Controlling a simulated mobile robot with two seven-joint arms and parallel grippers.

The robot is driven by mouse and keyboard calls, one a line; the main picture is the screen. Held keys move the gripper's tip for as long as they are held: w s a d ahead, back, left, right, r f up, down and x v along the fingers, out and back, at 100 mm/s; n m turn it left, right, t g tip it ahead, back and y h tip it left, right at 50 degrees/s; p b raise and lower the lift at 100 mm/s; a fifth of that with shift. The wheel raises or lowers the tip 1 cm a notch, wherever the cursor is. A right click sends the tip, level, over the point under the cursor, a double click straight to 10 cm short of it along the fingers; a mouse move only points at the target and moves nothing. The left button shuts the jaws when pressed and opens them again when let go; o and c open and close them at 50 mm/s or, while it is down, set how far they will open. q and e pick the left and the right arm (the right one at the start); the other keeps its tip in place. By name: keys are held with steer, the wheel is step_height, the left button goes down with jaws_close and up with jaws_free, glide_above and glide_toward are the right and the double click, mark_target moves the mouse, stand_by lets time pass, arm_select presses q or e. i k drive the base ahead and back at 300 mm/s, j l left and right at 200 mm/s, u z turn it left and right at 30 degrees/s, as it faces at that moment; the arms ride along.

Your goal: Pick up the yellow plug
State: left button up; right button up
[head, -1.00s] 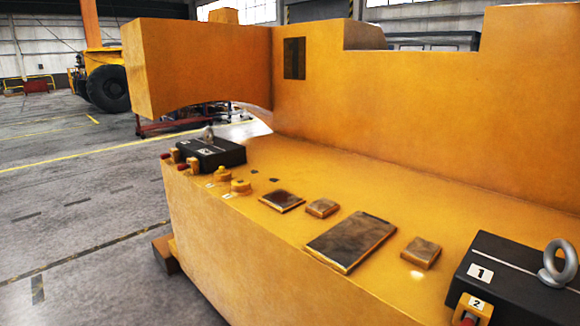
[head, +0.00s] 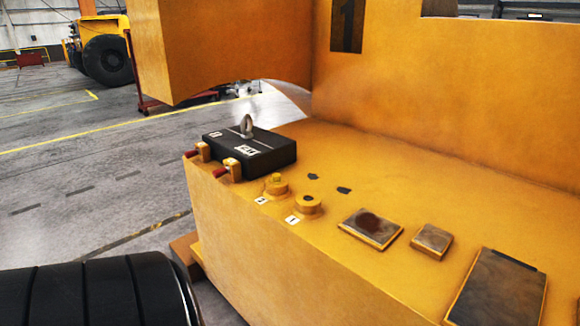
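Two short round yellow bosses stand on the ledge of the big yellow casting (head: 412,178), near its front edge. The boss by label 2 has a small yellow plug (head: 276,177) standing up in its top. The boss by label 1 (head: 308,205) shows a dark opening in its top and no plug. Nothing touches the plug. Neither of my grippers is in view, so their state is hidden.
A black block (head: 262,160) with a grey lifting eye (head: 246,127) and red-tipped yellow fittings sits left of the bosses. Dark metal pads, including a square one (head: 370,229), lie to their right. A tall yellow wall rises behind. Open floor (head: 80,200) lies left.

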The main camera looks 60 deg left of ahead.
mark_target(277, 179)
steer(key=j+z, duration=0.1)
steer(key=j, duration=0.65)
steer(key=k+j, duration=0.1)
steer(key=j, duration=0.6)
steer(key=j+z, duration=0.15)
steer(key=j, duration=0.6)
